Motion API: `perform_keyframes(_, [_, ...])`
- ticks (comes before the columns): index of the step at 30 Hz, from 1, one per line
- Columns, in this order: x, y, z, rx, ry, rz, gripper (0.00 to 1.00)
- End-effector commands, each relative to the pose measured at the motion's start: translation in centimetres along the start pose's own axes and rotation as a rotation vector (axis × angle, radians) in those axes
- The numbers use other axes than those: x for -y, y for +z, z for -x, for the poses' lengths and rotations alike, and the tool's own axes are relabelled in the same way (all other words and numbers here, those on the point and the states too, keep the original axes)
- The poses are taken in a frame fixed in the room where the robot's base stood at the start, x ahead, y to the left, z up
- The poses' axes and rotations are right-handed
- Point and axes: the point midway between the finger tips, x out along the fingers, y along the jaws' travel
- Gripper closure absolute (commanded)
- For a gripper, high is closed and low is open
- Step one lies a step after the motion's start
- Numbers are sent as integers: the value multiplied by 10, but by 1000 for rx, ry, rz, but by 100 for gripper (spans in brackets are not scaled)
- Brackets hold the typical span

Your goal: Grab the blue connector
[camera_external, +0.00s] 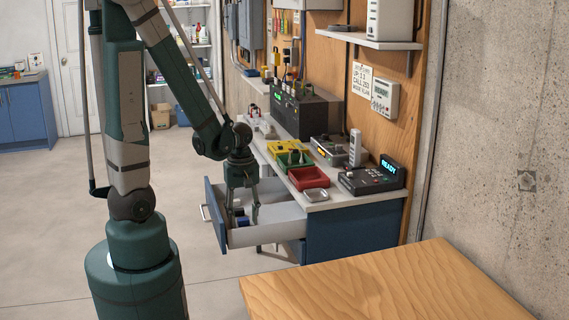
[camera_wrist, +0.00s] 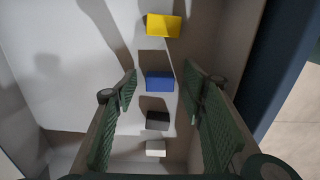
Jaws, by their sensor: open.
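The blue connector (camera_wrist: 160,82) is a small blue block lying in the open drawer (camera_external: 270,235). In the wrist view it sits between and just beyond the tips of my gripper (camera_wrist: 160,83), touching neither finger. My gripper also shows in the external view (camera_external: 241,222), pointing down into the drawer. Its two fingers are apart and hold nothing. A yellow block (camera_wrist: 163,26) lies above the blue one in the wrist view; a black block (camera_wrist: 157,120) and a white block (camera_wrist: 155,148) lie below it, in one row.
The drawer walls stand close around the row of blocks. Above the drawer, the workbench top carries a red tray (camera_external: 309,178), a yellow tray (camera_external: 286,148), a small metal dish (camera_external: 316,195) and a dark device reading READY (camera_external: 372,179). A wooden table (camera_external: 385,285) stands in front.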

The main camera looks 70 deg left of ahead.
Motion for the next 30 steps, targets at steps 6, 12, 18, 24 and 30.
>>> perform_keyframes(6, [0, 0, 0, 0, 0, 0, 59])
perform_keyframes(12, [0, 0, 0, 0, 0, 0, 59])
perform_keyframes(18, [0, 0, 0, 0, 0, 0, 83])
perform_keyframes(24, [0, 0, 0, 0, 0, 0, 83])
perform_keyframes(30, [0, 0, 1, 0, 0, 0, 83])
